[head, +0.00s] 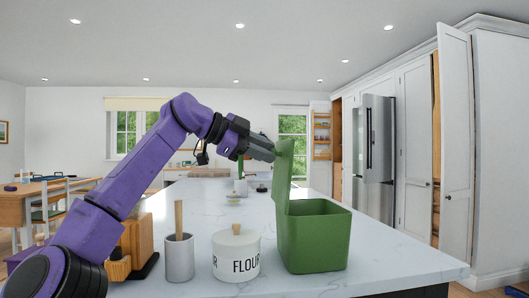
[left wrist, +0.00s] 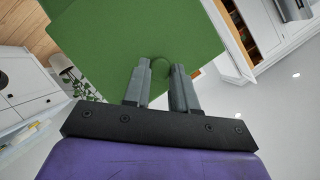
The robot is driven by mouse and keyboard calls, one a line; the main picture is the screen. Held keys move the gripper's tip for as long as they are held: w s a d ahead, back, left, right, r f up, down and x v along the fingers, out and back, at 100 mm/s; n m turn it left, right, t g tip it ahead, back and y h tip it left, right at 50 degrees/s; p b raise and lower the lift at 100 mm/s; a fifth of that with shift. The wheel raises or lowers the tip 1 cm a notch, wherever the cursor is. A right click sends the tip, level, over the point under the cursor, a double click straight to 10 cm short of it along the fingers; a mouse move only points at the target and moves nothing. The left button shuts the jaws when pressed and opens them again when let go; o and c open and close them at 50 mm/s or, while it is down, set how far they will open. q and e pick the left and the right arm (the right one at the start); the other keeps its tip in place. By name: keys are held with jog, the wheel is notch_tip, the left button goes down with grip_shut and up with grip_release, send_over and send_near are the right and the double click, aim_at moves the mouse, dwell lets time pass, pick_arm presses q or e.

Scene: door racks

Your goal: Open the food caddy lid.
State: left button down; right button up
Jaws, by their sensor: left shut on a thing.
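The green food caddy (head: 315,240) stands on the near right part of the marble island. Its lid (head: 282,175) is swung up, standing nearly upright along the left side, and the caddy's open top shows. My left gripper (head: 271,149) is at the upper part of the lid, on its left side. In the left wrist view, my left gripper (left wrist: 160,82) is shut on the lid (left wrist: 120,30) at a small rounded green tab (left wrist: 160,68) between its fingertips. The exact contact is partly hidden. My right gripper does not show.
A white flour canister (head: 236,256) stands left of the caddy. A grey utensil crock (head: 179,258) and a wooden block (head: 135,240) stand farther left, under my left arm. The island (head: 385,250) is clear right of the caddy.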

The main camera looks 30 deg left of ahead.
pick_arm(q)
jog(key=shift+f, duration=0.1)
jog(key=c, duration=1.3)
grip_release()
jog(key=o, duration=0.4)
jog(key=shift+w, duration=0.2)
jog(key=shift+s, duration=0.1)
jog(key=v, duration=1)
jog(key=shift+p, duration=0.4)
jog(key=shift+s+a, duration=0.1)
